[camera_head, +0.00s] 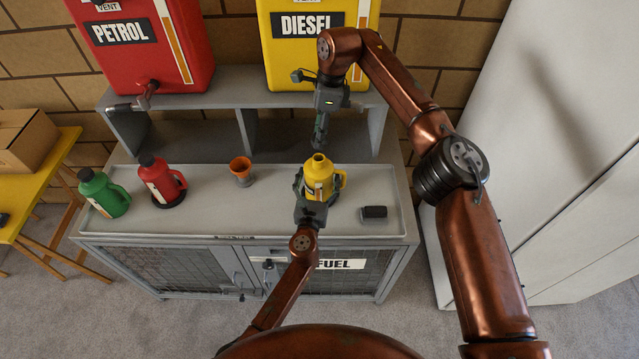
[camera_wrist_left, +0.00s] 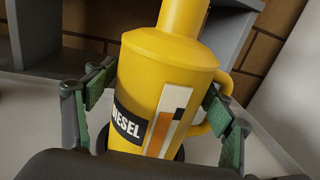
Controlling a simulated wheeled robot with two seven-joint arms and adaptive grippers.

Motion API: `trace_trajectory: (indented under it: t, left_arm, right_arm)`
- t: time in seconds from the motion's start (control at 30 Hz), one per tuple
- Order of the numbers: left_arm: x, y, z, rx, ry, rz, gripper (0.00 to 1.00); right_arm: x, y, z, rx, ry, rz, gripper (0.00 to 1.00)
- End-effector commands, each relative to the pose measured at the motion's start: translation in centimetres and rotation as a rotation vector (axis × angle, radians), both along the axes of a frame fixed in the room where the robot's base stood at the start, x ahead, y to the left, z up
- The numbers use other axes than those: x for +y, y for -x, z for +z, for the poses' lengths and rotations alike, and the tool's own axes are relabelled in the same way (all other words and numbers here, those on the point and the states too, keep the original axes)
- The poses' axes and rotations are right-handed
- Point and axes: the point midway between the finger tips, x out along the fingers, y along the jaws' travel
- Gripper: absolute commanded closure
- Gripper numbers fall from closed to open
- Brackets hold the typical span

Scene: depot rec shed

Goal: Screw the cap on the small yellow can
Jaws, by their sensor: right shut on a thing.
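My right gripper (camera_head: 319,146) points down just above the can's neck, shut on the cap, which the fingers mostly hide.
A small dark block (camera_head: 374,212) lies right of the yellow can. Large PETROL (camera_head: 150,60) and DIESEL (camera_head: 275,55) tanks stand on the shelf behind.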

Motion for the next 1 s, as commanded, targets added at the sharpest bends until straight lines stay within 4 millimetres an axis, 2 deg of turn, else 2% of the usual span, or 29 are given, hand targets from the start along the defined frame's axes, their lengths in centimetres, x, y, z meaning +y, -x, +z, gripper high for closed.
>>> trace_trajectory:
  t: [0.07, 0.73, 0.87, 1.0]
  left_arm:
    - [0.0, 0.0, 0.0, 0.000, 0.000, 0.000, 0.30]
    - [0.0, 0.0, 0.0, 0.000, 0.000, 0.000, 0.76]
    - [0.0, 0.0, 0.0, 0.000, 0.000, 0.000, 0.78]
    - [0.0, 0.0, 0.0, 0.000, 0.000, 0.000, 0.78]
  right_arm:
    - [0.0, 0.0, 0.0, 0.000, 0.000, 0.000, 0.77]
    - [0.0, 0.0, 0.0, 0.000, 0.000, 0.000, 0.77]
    - [0.0, 0.0, -0.2, 0.001, 0.000, 0.000, 0.77]
    - [0.0, 0.0, -1.7, 0.001, 0.001, 0.001, 0.77]
